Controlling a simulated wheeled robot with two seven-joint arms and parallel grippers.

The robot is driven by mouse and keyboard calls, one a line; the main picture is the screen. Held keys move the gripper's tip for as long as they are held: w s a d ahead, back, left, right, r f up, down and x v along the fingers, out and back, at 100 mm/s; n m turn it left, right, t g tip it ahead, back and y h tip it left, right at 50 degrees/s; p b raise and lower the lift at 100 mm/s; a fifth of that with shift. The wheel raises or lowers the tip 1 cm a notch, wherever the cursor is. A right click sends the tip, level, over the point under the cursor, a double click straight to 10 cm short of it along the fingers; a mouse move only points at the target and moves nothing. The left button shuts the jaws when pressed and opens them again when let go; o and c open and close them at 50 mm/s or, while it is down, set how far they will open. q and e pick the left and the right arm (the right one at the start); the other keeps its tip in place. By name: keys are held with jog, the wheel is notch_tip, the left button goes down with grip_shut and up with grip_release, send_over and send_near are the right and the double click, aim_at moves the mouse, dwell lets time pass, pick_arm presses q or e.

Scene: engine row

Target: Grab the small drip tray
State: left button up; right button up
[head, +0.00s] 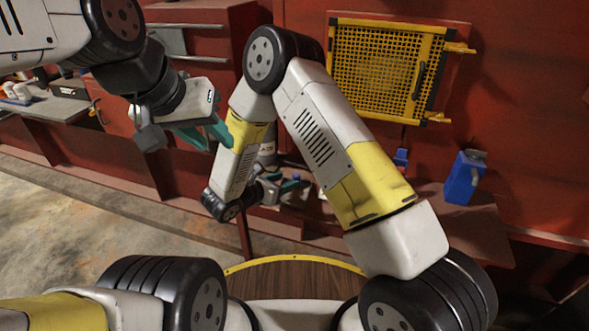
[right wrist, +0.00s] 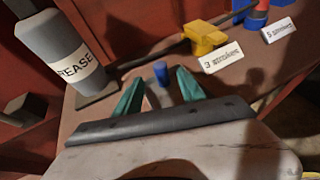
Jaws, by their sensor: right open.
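I cannot pick out the small drip tray for sure. In the right wrist view, a flat dark piece (right wrist: 98,94) lies at the foot of the grey GREASE canister (right wrist: 62,45), left of my right gripper. My right gripper (right wrist: 160,84) is open, its two teal fingers pointing over the brown shelf, with nothing seen held. In the head view my right gripper (head: 284,190) is small and partly hidden by my own arm, low over the shelf. My left gripper (head: 206,132) hangs at the upper left, its teal fingers apart and empty, away from the shelf.
A blue cylinder (right wrist: 160,73) stands just beyond my right fingertips. A yellow block (right wrist: 203,40) and white label cards (right wrist: 222,58) are to the right. A blue container (head: 464,178) stands farther right on the shelf. A yellow mesh panel (head: 385,70) is on the red wall.

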aim_at(294, 178)
jog(key=x, duration=0.7)
jog(key=shift+f, duration=0.1)
grip_shut()
